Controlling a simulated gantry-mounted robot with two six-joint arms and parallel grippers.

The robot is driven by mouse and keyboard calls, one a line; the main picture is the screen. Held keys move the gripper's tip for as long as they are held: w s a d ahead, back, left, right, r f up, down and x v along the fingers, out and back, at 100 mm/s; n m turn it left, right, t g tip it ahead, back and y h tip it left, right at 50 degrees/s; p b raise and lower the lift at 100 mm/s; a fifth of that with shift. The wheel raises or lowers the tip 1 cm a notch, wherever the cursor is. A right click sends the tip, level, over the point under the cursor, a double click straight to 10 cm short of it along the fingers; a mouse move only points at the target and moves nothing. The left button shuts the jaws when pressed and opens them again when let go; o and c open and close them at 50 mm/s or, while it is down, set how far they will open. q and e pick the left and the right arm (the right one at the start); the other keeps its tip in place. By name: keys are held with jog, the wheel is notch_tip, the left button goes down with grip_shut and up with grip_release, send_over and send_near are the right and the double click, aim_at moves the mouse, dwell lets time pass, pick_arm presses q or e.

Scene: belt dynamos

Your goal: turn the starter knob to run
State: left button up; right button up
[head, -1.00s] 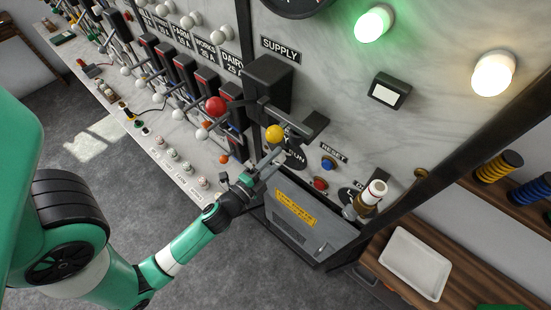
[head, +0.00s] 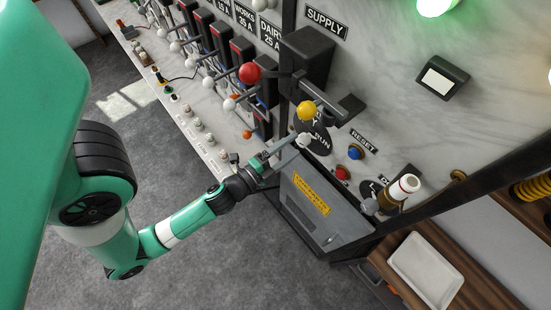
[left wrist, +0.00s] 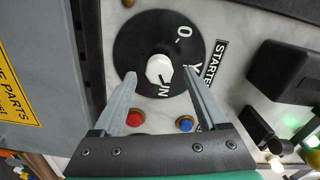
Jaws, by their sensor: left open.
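The starter knob is a small white knob (left wrist: 160,69) on a round black dial (left wrist: 132,45) marked O, Y and RUN, beside a STARTER label (left wrist: 215,62). In the head view, the knob (head: 304,140) shows at the tips of my left gripper (head: 290,145), partly covering the dial (head: 318,148). In the left wrist view, my left gripper (left wrist: 159,74) is open, with one finger on each side of the knob and visible gaps. I cannot tell how deep the fingertips reach, nor clearly where the knob points. My right gripper is not in view.
Red (head: 343,173) and blue (head: 354,152) buttons sit close by. A grey box (head: 318,215) with a yellow label stands below.

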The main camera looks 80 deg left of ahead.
pick_arm(q)
jog(key=b+v, duration=0.5)
jog(key=v, duration=0.3)
jog(key=shift+b, duration=0.3)
